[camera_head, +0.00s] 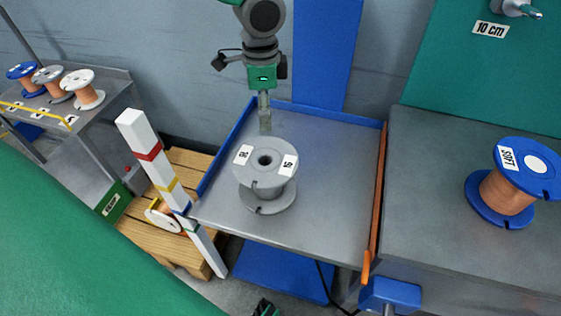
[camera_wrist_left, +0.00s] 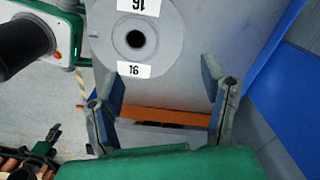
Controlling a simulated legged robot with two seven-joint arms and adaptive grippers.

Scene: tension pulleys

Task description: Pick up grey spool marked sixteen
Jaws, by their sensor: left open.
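The grey spool marked 16 (camera_head: 265,182) stands upright and bare on a grey metal table (camera_head: 325,190). Its top flange has a central hole and two white labels. In the left wrist view the flange of the grey spool (camera_wrist_left: 185,45) fills the upper middle, with the labels reading 16. My left gripper (camera_head: 265,122) comes down from the top of the head view, over the table by the spool's far side. In the left wrist view my left gripper (camera_wrist_left: 165,100) is open, with nothing between its fingers. The spool lies ahead of the fingertips.
A blue rim (camera_head: 325,113) backs the table and an orange edge (camera_head: 378,200) bounds its right. A blue spool (camera_head: 510,182) stands on the right bench. A striped post (camera_head: 158,170) rises at left. Several copper-wound spools (camera_head: 85,90) sit on a far-left shelf.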

